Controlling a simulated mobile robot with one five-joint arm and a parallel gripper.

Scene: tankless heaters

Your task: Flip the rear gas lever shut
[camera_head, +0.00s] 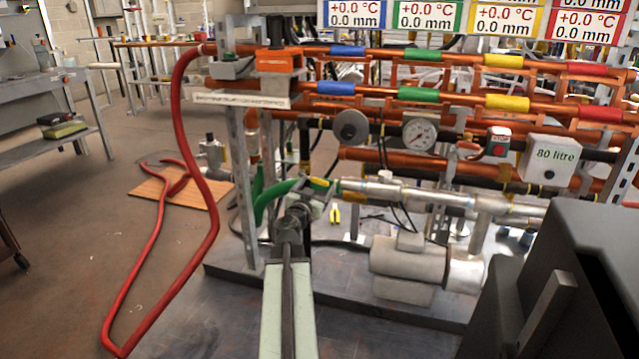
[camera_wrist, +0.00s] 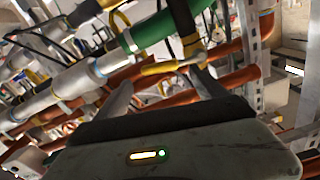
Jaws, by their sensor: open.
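My gripper (camera_wrist: 160,78) is open in the wrist view, its two fingers spread and nothing held. A yellow lever (camera_wrist: 165,67) lies across the gap just beyond the fingertips, running left from a yellow valve fitting on a dark pipe. I cannot tell whether a finger touches it. A second yellow piece (camera_wrist: 120,18) shows further up, above the green pipe sleeve (camera_wrist: 152,30). Which one is the rear gas lever is not certain. In the head view my gripper (camera_head: 308,194) is beside the green hose and a small yellow part (camera_head: 321,182); the lever's shape is mostly hidden there.
Copper pipes (camera_head: 450,101) with coloured bands run above my gripper. A silver pipe (camera_head: 440,195) lies to its right, over a grey motor-like cylinder (camera_head: 405,262). A red hose (camera_head: 190,130) loops down at the left. An upright metal post (camera_head: 240,185) stands close left.

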